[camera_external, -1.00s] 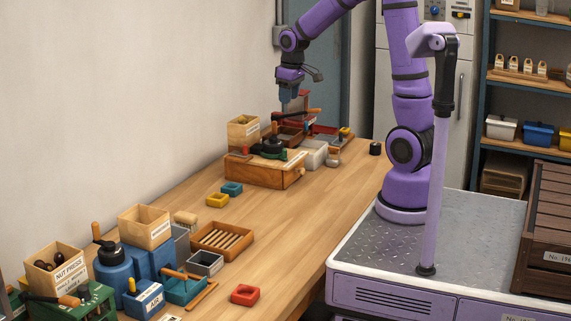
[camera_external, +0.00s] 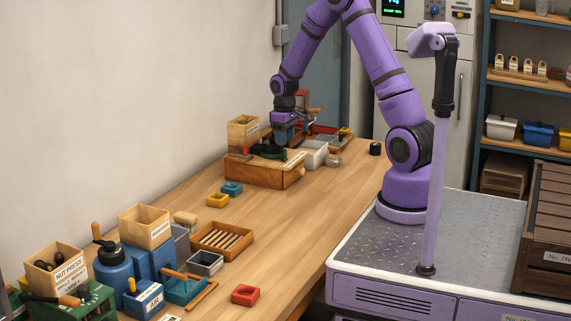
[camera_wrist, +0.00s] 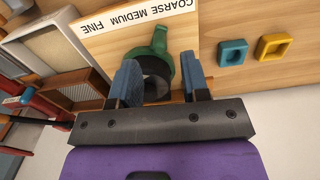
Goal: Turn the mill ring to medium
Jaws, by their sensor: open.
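The mill is a wooden box (camera_external: 262,173) with a dark round top, on the far part of the bench. In the wrist view its ring (camera_wrist: 159,46) is green with a stubby tab, around a dark round core (camera_wrist: 155,80). The label strip (camera_wrist: 135,17) reads COARSE, MEDIUM, FINE, upside down here. The tab points toward the strip, near the COARSE–MEDIUM side; its exact setting is unclear. My gripper (camera_wrist: 160,84) is open, with one blue finger on each side of the core. It also shows low over the mill (camera_external: 285,138). Finger contact with the ring cannot be told.
A light box (camera_external: 243,131) stands behind the mill, and a pale grey bin (camera_external: 314,155) stands to its right. Small yellow (camera_external: 217,200) and teal (camera_external: 232,188) trays lie in front. A black cylinder (camera_external: 375,149) stands near the bench edge.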

